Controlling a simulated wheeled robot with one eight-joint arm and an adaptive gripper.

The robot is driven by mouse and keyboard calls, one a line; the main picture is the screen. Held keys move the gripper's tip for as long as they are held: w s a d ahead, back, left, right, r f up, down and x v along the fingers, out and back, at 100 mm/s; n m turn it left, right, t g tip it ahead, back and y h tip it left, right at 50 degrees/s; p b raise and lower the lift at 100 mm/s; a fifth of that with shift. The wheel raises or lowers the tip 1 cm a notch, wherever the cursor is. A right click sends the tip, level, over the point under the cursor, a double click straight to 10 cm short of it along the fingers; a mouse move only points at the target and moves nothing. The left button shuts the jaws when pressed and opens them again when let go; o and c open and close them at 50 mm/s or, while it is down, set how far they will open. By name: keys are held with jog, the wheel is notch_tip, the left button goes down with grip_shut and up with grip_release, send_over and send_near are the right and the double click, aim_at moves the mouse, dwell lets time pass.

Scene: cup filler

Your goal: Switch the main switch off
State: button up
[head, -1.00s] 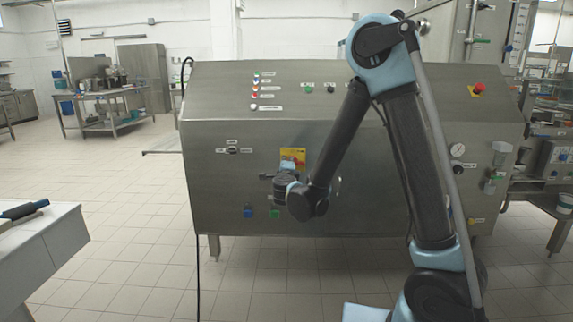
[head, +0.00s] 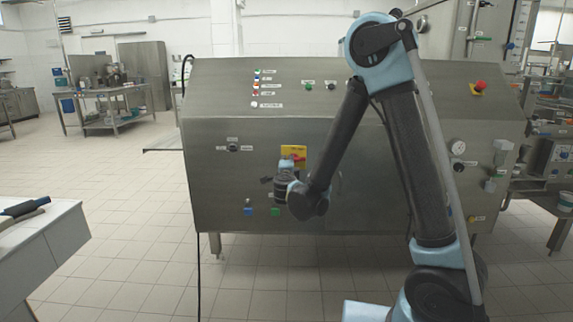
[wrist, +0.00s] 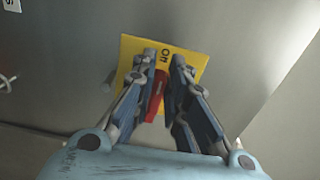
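The main switch is a red handle (wrist: 155,96) on a yellow plate (wrist: 130,72) on the machine's steel front. The word "Off" shows on the plate, upside down in the wrist view. The handle stands lengthwise between the two fingers of my gripper (wrist: 164,88). It lies close to the left finger, and a strip of yellow shows between it and the right finger, so the gripper is open around it. Whether the left finger touches it I cannot tell. In the head view the yellow plate (head: 300,150) is partly hidden behind my gripper (head: 288,164).
The steel machine (head: 220,180) fills the middle. A black selector knob (head: 232,148) sits left of the plate; a blue button (head: 248,212) and a green button (head: 275,212) sit below. A red emergency button (head: 480,86) is at upper right. A white table (head: 50,240) stands at left.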

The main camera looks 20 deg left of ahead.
jog(key=shift+o, duration=1.3)
jog(key=shift+a, duration=0.1)
jog(key=v, duration=1.2)
jog(key=shift+f, duration=0.1)
